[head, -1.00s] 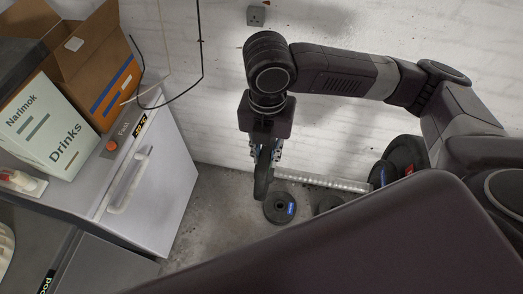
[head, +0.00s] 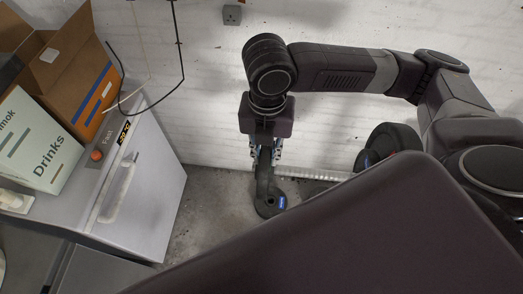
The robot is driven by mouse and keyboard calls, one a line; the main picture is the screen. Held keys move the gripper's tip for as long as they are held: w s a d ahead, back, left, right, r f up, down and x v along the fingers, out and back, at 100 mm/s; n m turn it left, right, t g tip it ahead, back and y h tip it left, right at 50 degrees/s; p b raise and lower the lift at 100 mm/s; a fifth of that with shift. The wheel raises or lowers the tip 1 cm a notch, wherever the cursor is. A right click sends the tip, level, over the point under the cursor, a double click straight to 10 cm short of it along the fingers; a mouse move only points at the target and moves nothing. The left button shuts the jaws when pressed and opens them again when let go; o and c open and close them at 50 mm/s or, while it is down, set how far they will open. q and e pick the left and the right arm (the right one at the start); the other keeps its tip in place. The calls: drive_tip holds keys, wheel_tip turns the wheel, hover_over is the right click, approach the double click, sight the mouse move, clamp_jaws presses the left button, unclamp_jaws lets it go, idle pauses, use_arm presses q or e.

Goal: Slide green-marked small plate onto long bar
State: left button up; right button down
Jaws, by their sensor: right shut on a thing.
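My right gripper (head: 265,157) is shut on a dark small plate (head: 263,183), seen edge-on and upright below the fingers. Its coloured mark is not visible, so I cannot tell if it is green. A dark plate with a blue mark (head: 277,205) lies on the floor just behind and below the held one, which covers part of it. The long silver bar (head: 318,174) lies low along the wall to the right of the gripper; only a short stretch shows. My left gripper is not in view.
Larger dark plates (head: 395,139) stand at the bar's right, partly behind my arm and body. A grey cabinet (head: 150,205) at left carries an open brown box (head: 62,68) and a drinks carton (head: 38,140). Bare concrete floor (head: 205,205) lies between.

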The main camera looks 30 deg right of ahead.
drive_tip(key=shift+s+d+r+p, duration=0.1)
drive_tip(key=shift+s+d+p, duration=0.3)
drive_tip(key=shift+s+d, duration=1)
drive_tip(key=shift+s+d+f+p, duration=0.1)
drive_tip(key=shift+s+d+p, duration=0.25)
drive_tip(key=shift+s+d, duration=1.05)
drive_tip(key=shift+s+d+r+p, duration=0.1)
drive_tip(key=shift+s+d+p, duration=0.4)
drive_tip(key=shift+d, duration=1.75)
drive_tip(key=shift+s+d+p, duration=0.45)
drive_tip(key=shift+s+d, duration=0.45)
drive_tip(key=shift+d, duration=0.25)
drive_tip(key=shift+s+d+p, duration=0.4)
drive_tip(key=shift+d, duration=0.2)
drive_tip(key=shift+s+d+p, duration=0.35)
drive_tip(key=shift+d+p, duration=0.05)
drive_tip(key=shift+d, duration=0.15)
drive_tip(key=shift+s+d+p, duration=0.35)
drive_tip(key=shift+s+d, duration=0.35)
drive_tip(key=shift+d, duration=0.35)
drive_tip(key=c, duration=1.7)
unclamp_jaws()
drive_tip(key=shift+c, duration=0.2)
drive_tip(key=shift+o, duration=0.3)
drive_tip(key=shift+a, duration=0.1)
drive_tip(key=shift+s, duration=0.15)
